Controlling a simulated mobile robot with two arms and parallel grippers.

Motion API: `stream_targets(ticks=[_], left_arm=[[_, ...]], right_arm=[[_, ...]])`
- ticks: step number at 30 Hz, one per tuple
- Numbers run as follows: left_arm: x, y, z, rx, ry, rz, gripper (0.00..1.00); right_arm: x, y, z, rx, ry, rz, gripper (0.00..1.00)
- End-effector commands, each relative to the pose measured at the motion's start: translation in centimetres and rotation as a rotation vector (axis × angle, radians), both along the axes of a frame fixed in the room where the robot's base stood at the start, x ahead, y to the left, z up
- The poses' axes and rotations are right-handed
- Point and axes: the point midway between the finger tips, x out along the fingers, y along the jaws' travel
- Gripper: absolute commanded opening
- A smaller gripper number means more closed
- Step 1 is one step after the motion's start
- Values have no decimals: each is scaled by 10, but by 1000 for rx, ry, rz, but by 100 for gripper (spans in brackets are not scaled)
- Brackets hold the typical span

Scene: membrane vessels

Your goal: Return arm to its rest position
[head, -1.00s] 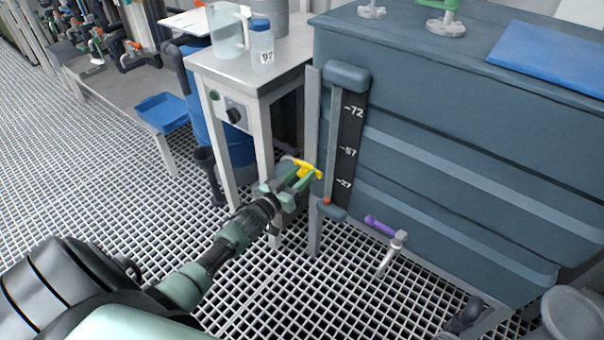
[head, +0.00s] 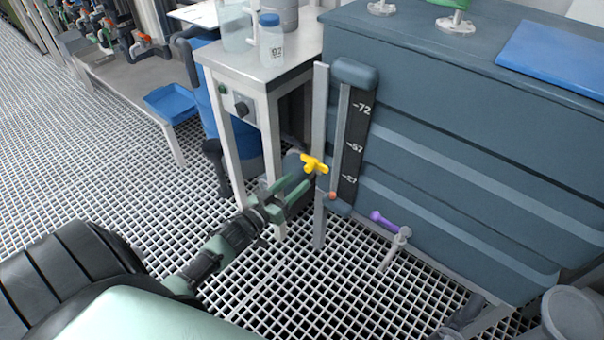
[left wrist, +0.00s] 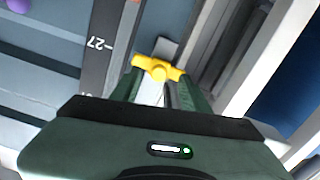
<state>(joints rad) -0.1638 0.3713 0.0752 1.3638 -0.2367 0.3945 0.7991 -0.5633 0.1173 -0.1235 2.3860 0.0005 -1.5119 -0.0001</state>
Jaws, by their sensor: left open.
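My left gripper (head: 289,192) is open, its green fingers pointing toward a yellow valve handle (head: 314,164) beside the blue-grey tank. The fingers are empty and a small gap shows between them and the handle in the head view. In the left wrist view the yellow handle (left wrist: 158,70) appears just beyond the two green fingertips. My right gripper is not in view.
The tank (head: 450,150) with its level gauge (head: 355,140) stands to the right. A purple-handled valve (head: 383,221) sticks out low on it. A metal table (head: 262,62) with a bottle (head: 271,42) stands behind the gripper. Open grating floor (head: 110,180) lies left.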

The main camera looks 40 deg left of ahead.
Motion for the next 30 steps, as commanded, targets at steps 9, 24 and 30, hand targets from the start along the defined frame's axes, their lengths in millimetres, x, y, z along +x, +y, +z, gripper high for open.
stream_targets(ticks=[9, 24, 30], left_arm=[[-8, 1, 0, 0, -1, 0, 46], [-11, -9, -8, 24, 64, 34, 46], [-42, -47, -36, 116, 343, 120, 46]], right_arm=[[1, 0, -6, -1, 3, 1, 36], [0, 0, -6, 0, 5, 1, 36], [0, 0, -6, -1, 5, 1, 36]])
